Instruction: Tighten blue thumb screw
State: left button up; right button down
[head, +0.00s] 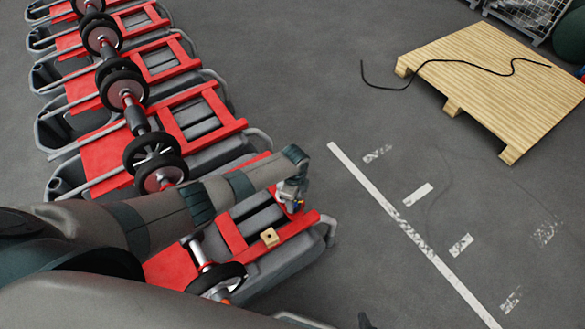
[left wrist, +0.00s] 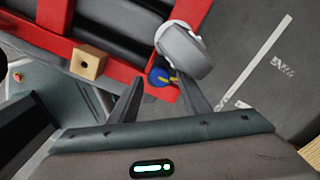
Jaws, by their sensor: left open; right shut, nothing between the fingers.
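The blue thumb screw (left wrist: 160,76) sits on the red frame (left wrist: 120,68) of the nearest scrubber tank, beside a grey round part (left wrist: 183,50). My left gripper (left wrist: 158,88) is open, its two fingers on either side of the screw in the picture; I cannot tell whether they touch it. In the head view my left gripper (head: 294,194) points down at the tank's red frame (head: 308,224), and the screw is mostly hidden there. Only a dark tip of my right gripper (head: 365,321) shows at the bottom edge, shut and empty, away from the tank.
A wooden block with a hole (head: 270,237) sits on the red frame; it also shows in the left wrist view (left wrist: 88,62). More red-and-grey tanks with black wheels (head: 125,90) stand behind. A wooden pallet (head: 490,75) with a black cable lies at right. The floor between is clear.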

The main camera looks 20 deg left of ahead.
pick_arm(q)
jog(key=n+p, duration=0.1)
jog(key=n, duration=0.4)
jog(key=shift+w+n, duration=0.1)
jog(key=shift+n, duration=0.3)
jog(key=n, duration=0.3)
jog(key=shift+a+n, duration=0.25)
jog(key=shift+n, duration=0.15)
jog(key=n, duration=0.2)
jog(key=shift+n+p, duration=0.3)
jog(key=shift+p, duration=0.05)
jog(key=n, duration=0.6)
jog(key=shift+a, duration=0.2)
jog(key=n, duration=0.6)
jog(key=shift+d, duration=0.15)
jog(key=n, duration=0.2)
jog(key=shift+n+b, duration=0.3)
jog(key=shift+b, duration=0.05)
jog(key=shift+w+f+n+b, duration=0.1)
jog(key=shift+n+b, duration=0.6)
jog(key=shift+n, duration=0.2)
jog(key=n+b, duration=0.3)
jog(key=b, duration=0.3)
notch_tip(320, 180, up, 18)
jog(key=shift+f, duration=0.2)
